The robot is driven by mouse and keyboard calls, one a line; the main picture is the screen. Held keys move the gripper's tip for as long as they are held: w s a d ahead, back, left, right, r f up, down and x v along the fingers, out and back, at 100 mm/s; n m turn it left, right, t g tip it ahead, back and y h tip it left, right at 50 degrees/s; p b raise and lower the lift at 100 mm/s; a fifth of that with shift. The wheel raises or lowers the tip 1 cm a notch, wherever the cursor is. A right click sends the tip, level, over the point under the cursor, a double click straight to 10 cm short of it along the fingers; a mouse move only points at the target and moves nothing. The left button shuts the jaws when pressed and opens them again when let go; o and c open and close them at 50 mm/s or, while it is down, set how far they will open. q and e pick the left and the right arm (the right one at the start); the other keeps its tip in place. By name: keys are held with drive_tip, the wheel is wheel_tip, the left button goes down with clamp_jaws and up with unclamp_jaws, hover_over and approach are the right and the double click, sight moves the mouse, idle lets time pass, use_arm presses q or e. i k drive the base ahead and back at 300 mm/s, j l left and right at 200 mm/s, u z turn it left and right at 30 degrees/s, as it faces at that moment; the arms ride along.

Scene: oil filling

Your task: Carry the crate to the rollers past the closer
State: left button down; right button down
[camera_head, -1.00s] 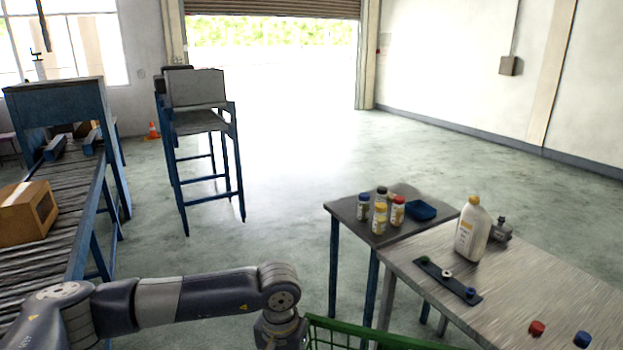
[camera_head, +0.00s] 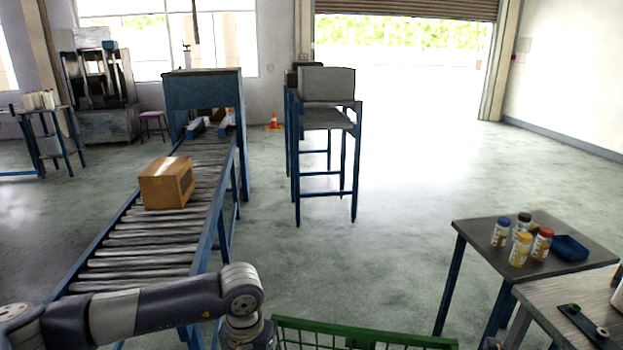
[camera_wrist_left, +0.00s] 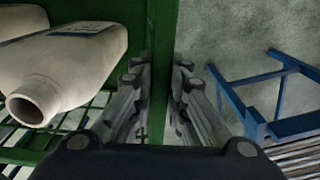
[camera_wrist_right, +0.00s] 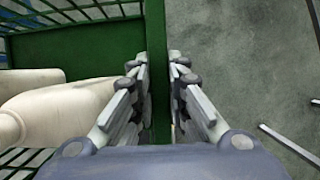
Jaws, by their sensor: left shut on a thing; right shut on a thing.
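A green wire crate (camera_head: 360,330) shows its top rim at the bottom of the head view. My left gripper (camera_wrist_left: 158,85) is shut on the crate's green wall in the left wrist view. My right gripper (camera_wrist_right: 160,80) is shut on the opposite green wall in the right wrist view. White bottles (camera_wrist_left: 65,65) lie in the crate, also seen in the right wrist view (camera_wrist_right: 60,115). The roller conveyor (camera_head: 150,238) is at left, with a brown box (camera_head: 167,184) on it. The blue closer frame (camera_head: 203,90) spans the rollers' far end. In the head view both grippers' fingertips are hidden.
A grey stand (camera_head: 326,115) stands right of the conveyor. A small table (camera_head: 478,238) with several jars and a blue tray (camera_head: 570,247) is at right, beside a workbench (camera_head: 590,295). Open floor (camera_head: 370,255) lies between the conveyor and the tables.

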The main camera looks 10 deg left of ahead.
sight(127, 263)
drive_tip(key=i+j+u, duration=0.1)
drive_tip(key=u, duration=0.35)
drive_tip(key=i+j+u, duration=0.1)
drive_tip(key=j+u, duration=0.2)
drive_tip(key=u, duration=0.2)
drive_tip(key=i+j+u, duration=0.15)
drive_tip(key=u, duration=0.3)
drive_tip(key=i+u, duration=0.15)
drive_tip(key=u, duration=0.3)
drive_tip(key=i+j+u, duration=0.1)
drive_tip(key=i+u, duration=0.65)
drive_tip(key=i, duration=0.25)
drive_tip(key=i+u, duration=0.3)
drive_tip(key=i, duration=0.15)
drive_tip(key=i+u, duration=0.35)
drive_tip(key=i+j+u, duration=0.1)
drive_tip(key=i, duration=0.8)
drive_tip(key=i+z, duration=0.35)
drive_tip(key=i+j+z, duration=0.15)
drive_tip(key=i+z, duration=1.15)
drive_tip(key=i+l+z, duration=0.1)
drive_tip(key=i+z, duration=0.2)
drive_tip(key=z, duration=0.15)
drive_tip(key=i+z, duration=0.3)
drive_tip(key=z, duration=0.2)
